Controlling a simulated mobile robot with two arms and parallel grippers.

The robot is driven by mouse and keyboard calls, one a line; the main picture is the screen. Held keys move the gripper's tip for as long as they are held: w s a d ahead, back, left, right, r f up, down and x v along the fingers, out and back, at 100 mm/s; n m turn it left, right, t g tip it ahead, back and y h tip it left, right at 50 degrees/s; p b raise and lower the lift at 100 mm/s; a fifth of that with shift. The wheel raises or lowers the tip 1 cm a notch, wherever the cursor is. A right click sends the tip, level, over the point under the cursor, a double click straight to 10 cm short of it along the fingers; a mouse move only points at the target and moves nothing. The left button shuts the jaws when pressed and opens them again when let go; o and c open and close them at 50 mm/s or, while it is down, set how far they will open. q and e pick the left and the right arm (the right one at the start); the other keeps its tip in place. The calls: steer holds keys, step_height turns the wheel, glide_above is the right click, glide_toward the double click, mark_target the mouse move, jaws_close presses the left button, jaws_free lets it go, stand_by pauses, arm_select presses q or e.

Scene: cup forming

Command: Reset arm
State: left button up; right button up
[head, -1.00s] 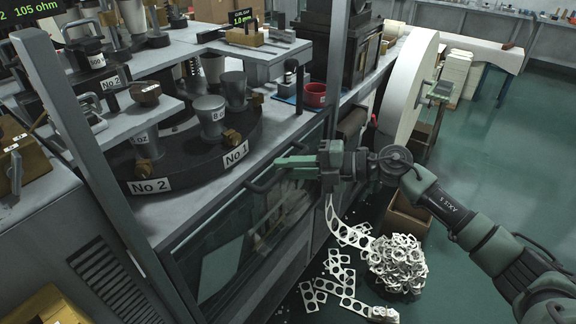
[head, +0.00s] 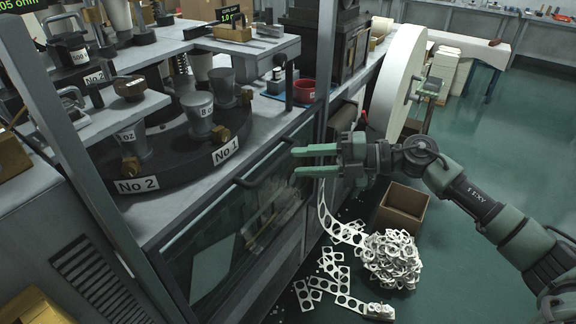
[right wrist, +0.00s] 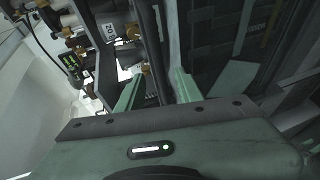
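My right gripper (head: 318,161) is in the middle of the head view, its two green fingers pointing left and spread apart with nothing between them. It hangs in front of the cup forming machine's lower glass door (head: 240,225), close to the dark door handle (head: 262,172) but apart from its fingertips. In the right wrist view the two green fingers (right wrist: 158,92) also stand apart and empty, with machine parts beyond them. My left gripper is not in view.
The round turntable (head: 175,160) carries metal cups above the door. A pile of white paper scrap (head: 390,260) and an open cardboard box (head: 403,208) stand on the floor. A large paper roll (head: 398,85) is behind my right arm. Green floor at right is free.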

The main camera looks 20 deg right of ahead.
steer(key=shift+s+d+r, duration=0.2)
steer(key=shift+s+d, duration=0.15)
steer(key=shift+d, duration=0.2)
